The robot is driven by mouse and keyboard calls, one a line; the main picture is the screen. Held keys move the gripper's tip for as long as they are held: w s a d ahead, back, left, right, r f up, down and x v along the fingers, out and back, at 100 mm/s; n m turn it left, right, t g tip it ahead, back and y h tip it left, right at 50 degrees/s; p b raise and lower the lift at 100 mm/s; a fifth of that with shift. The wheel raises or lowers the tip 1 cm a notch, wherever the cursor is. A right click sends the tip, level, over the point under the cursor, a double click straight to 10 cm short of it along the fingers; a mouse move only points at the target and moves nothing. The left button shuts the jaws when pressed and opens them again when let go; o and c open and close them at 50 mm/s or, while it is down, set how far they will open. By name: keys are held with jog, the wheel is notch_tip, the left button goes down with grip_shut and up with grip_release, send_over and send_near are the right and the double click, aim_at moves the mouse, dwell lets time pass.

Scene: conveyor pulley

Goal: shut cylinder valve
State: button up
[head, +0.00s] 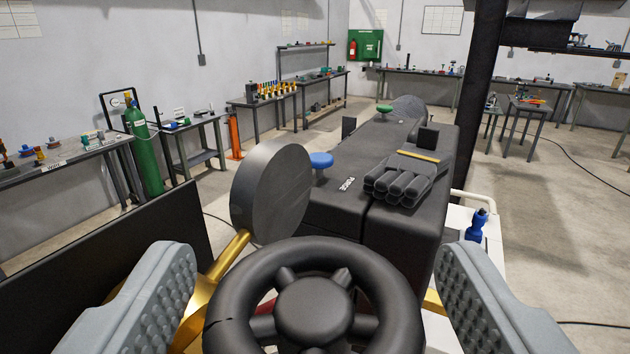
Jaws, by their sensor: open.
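A black spoked handwheel (313,304) with a round hub fills the lower middle of the head view. Brass-coloured valve parts (200,300) show behind it at the left. A brass stem rises from them to a dark grey round disc (272,195), which looks like the back of a gauge. My gripper (317,268) is open, with one grey ribbed finger on each side of the wheel. A gap shows between each finger and the rim. The cylinder body below the wheel is hidden.
A black machine (335,205) with blue and green knobs and a pair of dark gloves (405,178) lies just beyond. A dark panel (110,240) is at the left and a black post (482,90) at the right. A green cylinder (145,150) stands among far benches.

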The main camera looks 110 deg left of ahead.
jog(key=shift+x, duration=1.4)
jog(key=c, duration=1)
jog(key=shift+t, duration=0.3)
jog(key=m+t, duration=0.1)
jog(key=t, duration=0.1)
jog(key=m+t+y, duration=0.1)
jog(key=m+t, duration=0.1)
jog(key=t, duration=0.1)
jog(key=m+t, duration=0.2)
jog(key=shift+w, duration=0.3)
jog(key=shift+w+m+t+h, duration=0.15)
jog(key=shift+m+t+h, duration=0.1)
jog(key=shift+m+t, duration=1.05)
jog(key=shift+w+m+t+h, duration=0.25)
jog(key=shift+m+t, duration=0.45)
jog(key=shift+t, duration=1.1)
